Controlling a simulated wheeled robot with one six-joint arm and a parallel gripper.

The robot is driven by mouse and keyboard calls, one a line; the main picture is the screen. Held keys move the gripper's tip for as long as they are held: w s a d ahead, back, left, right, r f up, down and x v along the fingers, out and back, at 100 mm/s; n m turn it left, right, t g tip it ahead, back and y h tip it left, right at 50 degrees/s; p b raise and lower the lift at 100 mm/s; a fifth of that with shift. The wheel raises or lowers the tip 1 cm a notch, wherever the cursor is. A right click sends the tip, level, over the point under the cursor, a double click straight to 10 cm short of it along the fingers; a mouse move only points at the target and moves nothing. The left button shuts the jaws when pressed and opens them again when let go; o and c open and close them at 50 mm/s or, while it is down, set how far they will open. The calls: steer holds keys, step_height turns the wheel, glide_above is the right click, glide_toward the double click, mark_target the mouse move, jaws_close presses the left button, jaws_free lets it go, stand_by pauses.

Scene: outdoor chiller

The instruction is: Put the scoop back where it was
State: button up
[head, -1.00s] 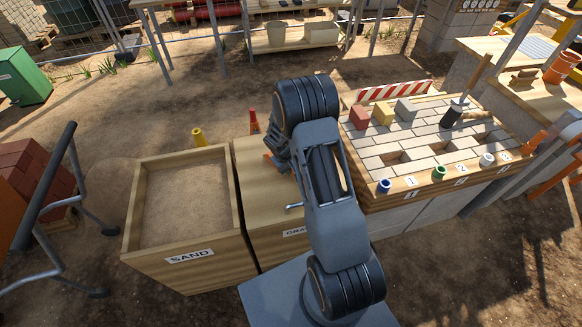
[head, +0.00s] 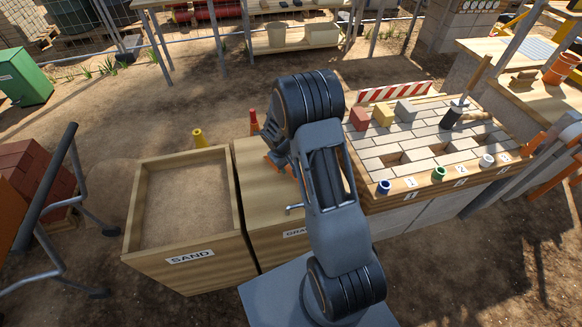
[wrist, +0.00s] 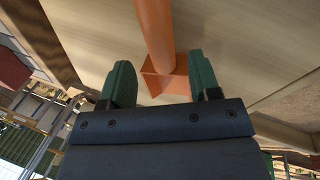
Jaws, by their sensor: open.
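The orange scoop (wrist: 155,35) shows in the wrist view, with a round handle running up to the top edge and a flat-sided orange part (wrist: 167,80) at its lower end, against a pale wooden surface. My gripper (wrist: 160,66) is open, its two green fingers on either side of the scoop's lower end with gaps showing. I cannot tell whether it touches the scoop. In the head view my arm hides most of the gripper; a bit of orange (head: 279,164) shows below my wrist, over the gravel box (head: 262,195).
The sand box (head: 184,258) stands left of the gravel box. A yellow object (head: 199,138) and a red one (head: 253,122) are behind the boxes. A paver table (head: 390,140) with blocks, a mallet (head: 452,115) and coloured cups is at right.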

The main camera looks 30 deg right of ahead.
steer(key=s+v, duration=0.3)
steer(key=v, duration=1.2)
steer(key=s+a+r+m+t+y, duration=0.1)
steer(key=s+a+r, duration=0.2)
steer(key=s, duration=0.5)
steer(key=s+a+r+m+t+y, duration=0.1)
steer(key=s+a+r+y, duration=0.1)
steer(key=s+r, duration=0.3)
steer(key=shift+s+a+r+t, duration=0.35)
steer(key=shift+s+a, duration=0.15)
steer(key=shift+s, duration=1.1)
steer(key=shift+p, duration=0.3)
